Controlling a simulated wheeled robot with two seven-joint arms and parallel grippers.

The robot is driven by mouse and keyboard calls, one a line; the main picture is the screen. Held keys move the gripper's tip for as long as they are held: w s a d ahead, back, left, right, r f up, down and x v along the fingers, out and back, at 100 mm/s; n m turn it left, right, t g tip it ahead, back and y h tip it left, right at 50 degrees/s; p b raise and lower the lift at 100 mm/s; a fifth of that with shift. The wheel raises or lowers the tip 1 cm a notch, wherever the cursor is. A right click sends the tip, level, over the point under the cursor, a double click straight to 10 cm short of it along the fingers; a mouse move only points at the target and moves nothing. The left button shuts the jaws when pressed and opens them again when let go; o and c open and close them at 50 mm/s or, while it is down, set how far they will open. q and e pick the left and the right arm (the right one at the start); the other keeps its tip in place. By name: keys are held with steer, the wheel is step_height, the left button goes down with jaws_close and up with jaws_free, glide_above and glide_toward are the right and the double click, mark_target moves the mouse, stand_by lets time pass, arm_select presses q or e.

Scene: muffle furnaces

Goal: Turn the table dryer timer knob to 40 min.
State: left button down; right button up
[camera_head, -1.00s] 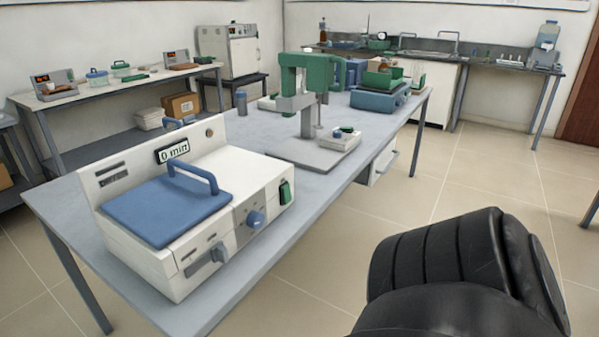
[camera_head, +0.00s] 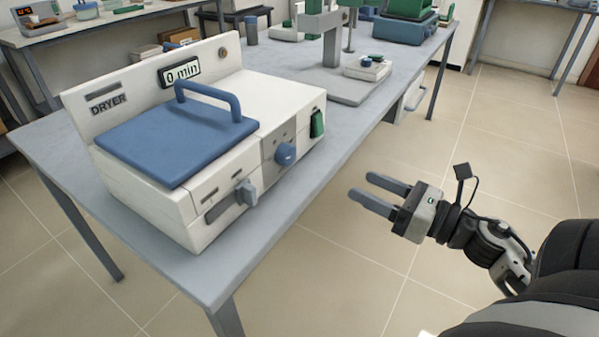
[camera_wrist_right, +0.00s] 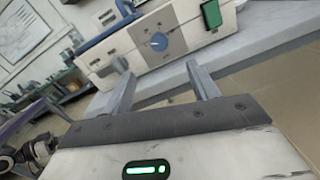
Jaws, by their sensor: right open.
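The table dryer (camera_head: 225,150) is a white box with a blue lid (camera_head: 175,138) and handle, near the front of the grey table. Its display (camera_head: 180,72) reads "0 min". A round blue knob (camera_head: 285,154) sits on its front face. In the right wrist view the knob (camera_wrist_right: 158,41) shows with a pale pointer mark, beyond my fingers. My right gripper (camera_head: 375,194) is open and empty, right of the table edge, apart from the dryer. It also shows in the right wrist view (camera_wrist_right: 163,88). My left gripper is out of view.
The front also carries a grey lever (camera_head: 245,193) and a green switch (camera_head: 317,123). A drill-like stand (camera_head: 335,55) stands behind the dryer. Floor between my right gripper and the table is clear. A side bench (camera_head: 110,25) stands at the back left.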

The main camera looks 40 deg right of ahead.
steer(key=n, duration=0.2)
steer(key=p, duration=0.3)
glide_toward(291, 157)
steer(key=shift+n+g+y, duration=0.3)
steer(key=x, duration=0.7)
steer(key=shift+w+d+r, duration=0.2)
steer(key=shift+w+r, duration=0.05)
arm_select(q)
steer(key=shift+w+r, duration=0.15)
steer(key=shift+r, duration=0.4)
arm_select(e)
steer(key=shift+w+a+f, duration=0.1)
steer(key=shift+w+a, duration=0.15)
steer(key=shift+w, duration=0.25)
steer(key=c, duration=1)
